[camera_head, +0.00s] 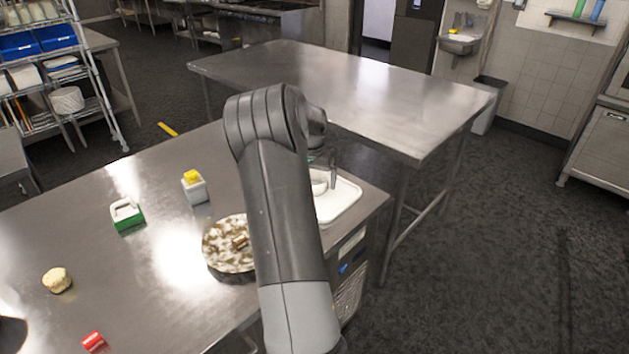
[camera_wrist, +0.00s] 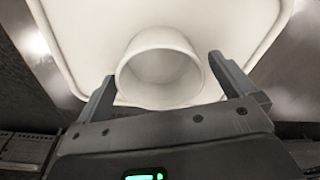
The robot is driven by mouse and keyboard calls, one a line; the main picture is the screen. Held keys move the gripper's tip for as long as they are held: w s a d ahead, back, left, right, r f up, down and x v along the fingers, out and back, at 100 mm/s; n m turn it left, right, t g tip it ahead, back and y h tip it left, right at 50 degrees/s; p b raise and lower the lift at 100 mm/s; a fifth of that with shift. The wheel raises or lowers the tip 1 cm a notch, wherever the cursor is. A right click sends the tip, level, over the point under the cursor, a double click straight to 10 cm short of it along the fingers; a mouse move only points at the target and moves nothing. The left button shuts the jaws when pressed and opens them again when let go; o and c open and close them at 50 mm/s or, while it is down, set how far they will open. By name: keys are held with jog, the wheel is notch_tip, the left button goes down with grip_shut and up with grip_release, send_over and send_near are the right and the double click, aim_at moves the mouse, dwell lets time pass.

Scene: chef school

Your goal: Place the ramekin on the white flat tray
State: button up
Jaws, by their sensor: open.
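The white ramekin (camera_wrist: 160,75) is on the white flat tray (camera_wrist: 85,25) in the wrist view, with its round opening showing toward the camera. My gripper (camera_wrist: 158,75) is open, with one finger on each side of the ramekin and visible gaps between them. In the head view the tray (camera_head: 345,197) lies at the right end of the near steel table. The ramekin (camera_head: 319,183) shows there only in part, because my arm hides much of it and most of the gripper. I cannot tell if the ramekin is fully upright.
A round pan with brown-and-white contents (camera_head: 222,245) stands left of my arm. A small white container with a yellow top (camera_head: 194,188), a green-and-white box (camera_head: 127,215), a yellowish round item (camera_head: 57,280) and a red item (camera_head: 94,341) lie farther left. A second steel table (camera_head: 350,85) behind is bare.

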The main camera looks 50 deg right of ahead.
notch_tip(320, 180, up, 11)
jog(key=a, duration=0.1)
jog(key=s+a+r+n+t+y, duration=0.1)
jog(key=s+a+r+n, duration=0.3)
jog(key=a, duration=0.9)
jog(key=s+a+r+n+t, duration=0.15)
jog(key=a+r, duration=0.45)
jog(key=a, duration=0.7)
jog(key=s+a+f+n+t, duration=0.2)
jog(key=s+a+n, duration=0.5)
jog(key=s+a, duration=0.9)
jog(key=a, duration=0.3)
jog(key=shift+s+a+f+n, duration=0.2)
jog(key=shift+s+f+n, duration=0.05)
jog(key=shift+f+n, duration=0.1)
